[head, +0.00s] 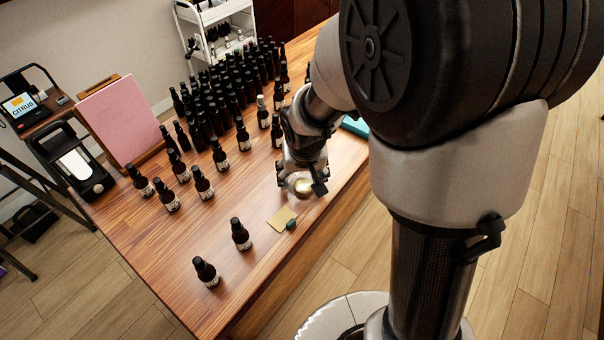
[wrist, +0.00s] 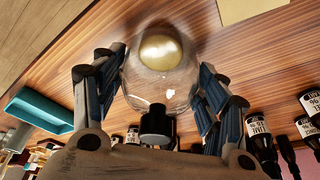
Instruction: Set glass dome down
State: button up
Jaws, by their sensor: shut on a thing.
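The clear glass dome (wrist: 152,94) has a black knob (wrist: 156,122) and sits between the blue-padded fingers of my gripper (wrist: 160,72) in the wrist view. The fingers are shut on its sides. A rounded gold thing (wrist: 160,50) shows at the dome's far end; I cannot tell whether it is inside or beyond the glass. In the head view my gripper (head: 302,172) points down over the wooden table (head: 255,205) near its right edge. The dome (head: 301,187) is partly hidden there. I cannot tell whether it touches the tabletop.
A tan card (head: 281,219) and a small dark green item (head: 291,224) lie just nearer the camera. Several bottles (head: 225,95) crowd the back. A teal tray (head: 355,126) lies near the table's right edge.

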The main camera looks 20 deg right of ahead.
aim_at(304, 183)
jog(key=shift+f, duration=0.25)
jog(key=o, duration=1.1)
jog(key=shift+r, duration=0.1)
jog(key=shift+r, duration=0.3)
jog(key=p+v, duration=0.4)
jog(key=v, duration=0.7)
jog(key=shift+w+r+p, duration=0.1)
jog(key=shift+p, duration=0.2)
jog(key=shift+n+t+y, duration=0.3)
jog(key=shift+n+t, duration=0.3)
jog(key=shift+n, duration=0.3)
jog(key=s+r, duration=0.3)
jog(key=s, duration=0.3)
jog(key=s+r, duration=0.4)
jog(key=s, duration=0.2)
jog(key=s+r, duration=0.3)
jog(key=s, duration=0.3)
jog(key=shift+s+d+r, duration=0.25)
jog(key=shift+d+r, duration=0.1)
jog(key=shift+r, duration=0.05)
